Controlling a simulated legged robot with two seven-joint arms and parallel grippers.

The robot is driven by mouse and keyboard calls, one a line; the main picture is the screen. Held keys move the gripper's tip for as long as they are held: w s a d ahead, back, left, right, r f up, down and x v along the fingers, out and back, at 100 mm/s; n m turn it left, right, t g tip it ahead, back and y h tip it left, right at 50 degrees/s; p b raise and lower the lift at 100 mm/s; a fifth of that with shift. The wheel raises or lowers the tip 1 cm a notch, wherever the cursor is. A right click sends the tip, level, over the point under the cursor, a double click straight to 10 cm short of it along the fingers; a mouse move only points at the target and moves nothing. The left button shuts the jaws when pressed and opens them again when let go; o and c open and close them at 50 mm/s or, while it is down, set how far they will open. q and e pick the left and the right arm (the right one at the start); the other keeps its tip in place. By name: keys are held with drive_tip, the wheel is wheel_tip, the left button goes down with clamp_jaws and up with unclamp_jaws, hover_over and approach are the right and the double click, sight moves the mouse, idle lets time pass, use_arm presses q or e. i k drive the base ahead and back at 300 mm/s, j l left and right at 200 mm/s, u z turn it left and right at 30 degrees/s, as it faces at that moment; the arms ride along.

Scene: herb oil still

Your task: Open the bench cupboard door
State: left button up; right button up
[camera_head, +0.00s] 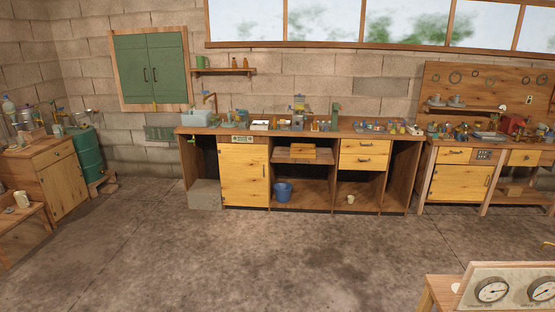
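A long wooden bench (300,134) stands against the far block wall. Its yellow cupboard door (240,175) is on the left part of the bench front and looks shut, with a small dark handle near its right edge. A second bench at the right has another yellow door (460,184), also looking shut. I cannot tell from the picture alone which one is the bench cupboard. Neither of my grippers shows in the view.
The concrete floor (260,255) in front is clear. A blue bucket (283,192) stands in the open bay right of the door. A grey block (204,194) is to its left. A gauge panel (510,288) stands at the lower right, a wooden cabinet (62,185) at left.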

sight(244, 169)
drive_tip(key=i, duration=2.6)
drive_tip(key=i+l+u, duration=0.1)
drive_tip(key=i, duration=1.2)
drive_tip(key=i+l, duration=0.1)
drive_tip(key=i, duration=1.2)
drive_tip(key=i+u, duration=0.2)
drive_tip(key=i+l+u, duration=0.15)
drive_tip(key=i, duration=0.3)
